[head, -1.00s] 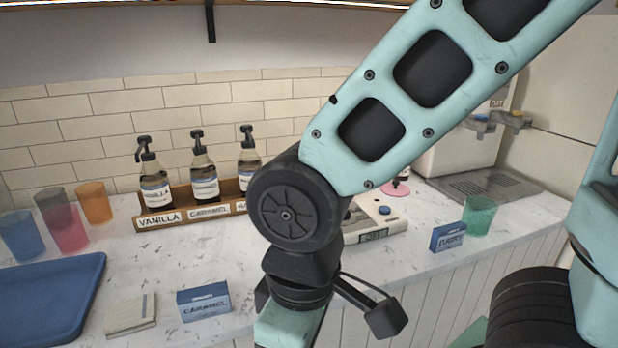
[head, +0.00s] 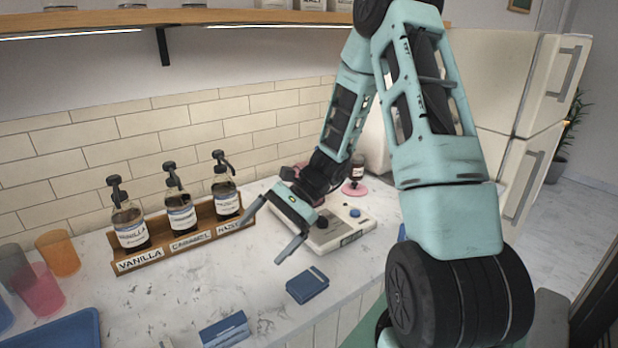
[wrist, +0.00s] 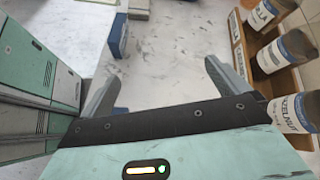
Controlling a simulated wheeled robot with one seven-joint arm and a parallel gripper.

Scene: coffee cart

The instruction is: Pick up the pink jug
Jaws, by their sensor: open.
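I see no jug with a handle. A pink see-through cup (head: 40,292) stands on the counter at the far left of the head view, close to an orange cup (head: 58,253) and a grey cup (head: 14,268). My gripper (head: 270,232) is open and empty above the counter, in front of the syrup rack's right end and well to the right of the pink cup. In the wrist view my gripper (wrist: 163,75) has its fingers apart with bare counter between them. The pink cup is not in the wrist view.
A wooden rack (head: 150,257) with three pump bottles stands between the cups and my gripper. A dark blue box (head: 307,285) and another blue box (head: 225,328) lie near the front edge. A blue tray (head: 60,332) is at lower left.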

